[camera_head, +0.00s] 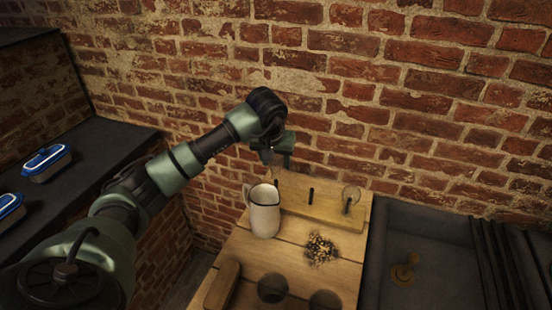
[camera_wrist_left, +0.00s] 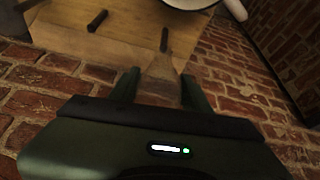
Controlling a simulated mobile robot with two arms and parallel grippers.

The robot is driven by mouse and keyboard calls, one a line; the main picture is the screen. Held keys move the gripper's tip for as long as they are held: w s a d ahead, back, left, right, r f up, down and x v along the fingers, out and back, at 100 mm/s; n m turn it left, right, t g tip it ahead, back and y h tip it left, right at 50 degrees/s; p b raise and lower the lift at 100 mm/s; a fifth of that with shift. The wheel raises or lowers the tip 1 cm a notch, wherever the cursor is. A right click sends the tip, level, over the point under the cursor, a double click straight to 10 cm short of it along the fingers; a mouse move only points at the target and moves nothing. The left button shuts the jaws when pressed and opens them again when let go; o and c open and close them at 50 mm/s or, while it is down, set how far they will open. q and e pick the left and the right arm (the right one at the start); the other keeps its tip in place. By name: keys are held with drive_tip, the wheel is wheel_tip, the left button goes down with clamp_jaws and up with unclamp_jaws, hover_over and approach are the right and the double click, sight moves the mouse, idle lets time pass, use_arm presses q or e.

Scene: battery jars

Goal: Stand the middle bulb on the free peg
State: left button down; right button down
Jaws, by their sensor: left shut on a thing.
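My left gripper (camera_head: 277,158) is at the back of the wooden table by the brick wall, above the left end of the peg board. In the left wrist view its fingers (camera_wrist_left: 160,88) are shut on a clear glass bulb (camera_wrist_left: 162,76), which is hard to make out in the head view. A dark peg (camera_wrist_left: 164,40) stands just beyond the bulb. The middle peg (camera_head: 311,195) is bare and also shows in the wrist view (camera_wrist_left: 97,20). Another clear bulb (camera_head: 351,193) is on the right peg. My right gripper is not in view.
A white pitcher (camera_head: 264,212) stands in front of the board's left end. A pile of seeds (camera_head: 320,248), a wooden block (camera_head: 222,286) and two dark round glass vessels (camera_head: 272,288) (camera_head: 325,300) are nearer. A dark sink (camera_head: 405,245) adjoins at right.

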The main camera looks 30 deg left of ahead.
sight(276, 178)
use_arm(q)
drive_tip(key=shift+f+b, duration=1.05)
drive_tip(key=shift+f, duration=0.6)
drive_tip(key=shift+f+b, duration=1.25)
drive_tip(key=shift+f, duration=0.55)
drive_tip(key=c, duration=0.8)
unclamp_jaws()
drive_tip(key=shift+c, duration=0.2)
drive_tip(key=shift+o, duration=1.2)
